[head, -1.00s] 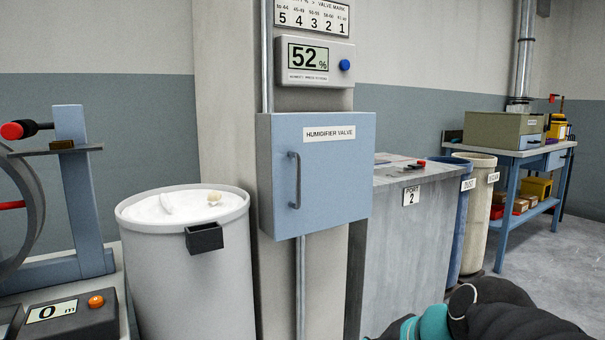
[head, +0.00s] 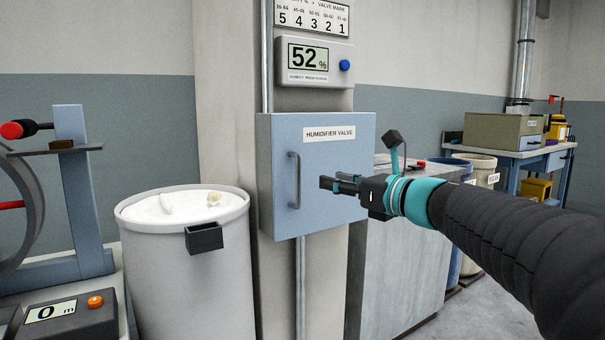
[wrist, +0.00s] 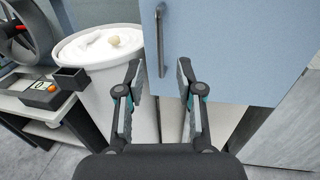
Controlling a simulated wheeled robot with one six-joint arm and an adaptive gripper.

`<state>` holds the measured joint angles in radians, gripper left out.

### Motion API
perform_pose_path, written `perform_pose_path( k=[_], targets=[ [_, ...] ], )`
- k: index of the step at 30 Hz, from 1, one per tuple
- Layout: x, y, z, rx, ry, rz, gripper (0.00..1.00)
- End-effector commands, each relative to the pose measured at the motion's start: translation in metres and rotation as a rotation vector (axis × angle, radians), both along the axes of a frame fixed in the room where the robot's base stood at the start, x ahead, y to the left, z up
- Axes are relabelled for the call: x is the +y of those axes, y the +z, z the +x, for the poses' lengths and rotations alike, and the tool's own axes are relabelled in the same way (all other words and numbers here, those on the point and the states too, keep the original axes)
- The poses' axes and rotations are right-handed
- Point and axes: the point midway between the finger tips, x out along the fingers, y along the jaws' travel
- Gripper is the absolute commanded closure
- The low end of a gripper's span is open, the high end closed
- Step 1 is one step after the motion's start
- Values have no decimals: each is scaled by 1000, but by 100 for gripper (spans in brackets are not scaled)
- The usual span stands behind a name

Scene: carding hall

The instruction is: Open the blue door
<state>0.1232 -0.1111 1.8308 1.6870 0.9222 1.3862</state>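The blue door (head: 340,185) of the box labelled "HUMIDIFIER VALVE" is shut, mounted on a pillar in the head view. Its dark vertical bar handle (head: 294,180) is near the door's left edge. My gripper (head: 322,183) is in front of the door, to the right of the handle and apart from it. In the wrist view the two fingers of my gripper (wrist: 160,78) are spread with nothing between them. The handle (wrist: 160,40) shows beyond the fingertips, and the blue door (wrist: 235,50) fills the upper right.
A white bin (head: 180,270) with a small black box (head: 204,238) on its rim stands left of the door, close below it. A grey cabinet (head: 405,270) stands to the right. A humidity display (head: 315,62) hangs above the door.

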Motion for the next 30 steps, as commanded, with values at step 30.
perform_pose_path(
  k=[30],
  targets=[
    [82, 0, 81, -1, -1, -4, 63]
  ],
)
